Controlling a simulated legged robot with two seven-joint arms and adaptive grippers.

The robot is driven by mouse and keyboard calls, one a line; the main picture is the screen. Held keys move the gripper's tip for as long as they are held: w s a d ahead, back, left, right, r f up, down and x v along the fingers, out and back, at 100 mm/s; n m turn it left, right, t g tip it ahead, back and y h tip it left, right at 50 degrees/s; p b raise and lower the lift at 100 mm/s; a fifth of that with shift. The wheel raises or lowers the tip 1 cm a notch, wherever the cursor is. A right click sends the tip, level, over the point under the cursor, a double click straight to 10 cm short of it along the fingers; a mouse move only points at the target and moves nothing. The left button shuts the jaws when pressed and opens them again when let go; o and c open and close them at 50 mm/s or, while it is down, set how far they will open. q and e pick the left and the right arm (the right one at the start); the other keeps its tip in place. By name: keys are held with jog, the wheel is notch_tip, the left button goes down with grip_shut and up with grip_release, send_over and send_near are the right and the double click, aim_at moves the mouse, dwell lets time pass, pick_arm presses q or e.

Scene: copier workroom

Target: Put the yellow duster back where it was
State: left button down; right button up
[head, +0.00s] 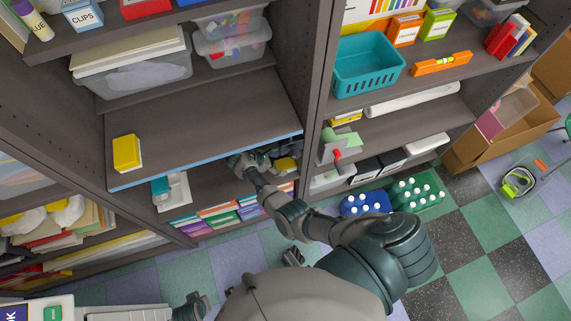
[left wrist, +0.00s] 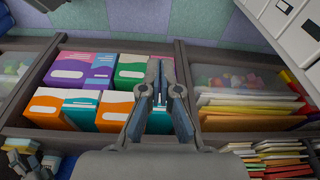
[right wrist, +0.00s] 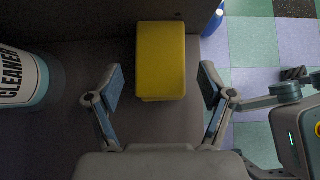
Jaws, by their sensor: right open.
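A yellow block, which looks like the duster (right wrist: 161,60), lies on a dark shelf in the right wrist view. My right gripper (right wrist: 161,88) is open, with one finger on each side of the block's near end and a gap on both sides. In the head view my right gripper (head: 262,160) reaches into the shelf below the blue-edged one, with yellow showing by its fingers. Another yellow block (head: 126,153) with a pale side stands on the blue-edged shelf at left. My left gripper (left wrist: 165,82) has its fingers together, with nothing visible between them.
A white cleaner bottle (right wrist: 25,78) stands left of my right gripper. The blue-edged shelf (head: 215,115) has much bare room. A shelf upright (head: 312,100) rises right of the gripper. Bottle crates (head: 417,193) stand on the floor. Coloured boxes (left wrist: 70,72) lie behind my left gripper.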

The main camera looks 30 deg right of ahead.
pick_arm(q)
notch_tip(320, 180, down, 4)
jog(key=shift+r+p, duration=0.1)
jog(key=shift+p, duration=0.4)
pick_arm(e)
jog(key=v, duration=0.8)
pick_arm(q)
jog(key=shift+a, duration=0.2)
pick_arm(e)
jog(key=shift+a+r, duration=0.1)
jog(key=shift+a, duration=0.1)
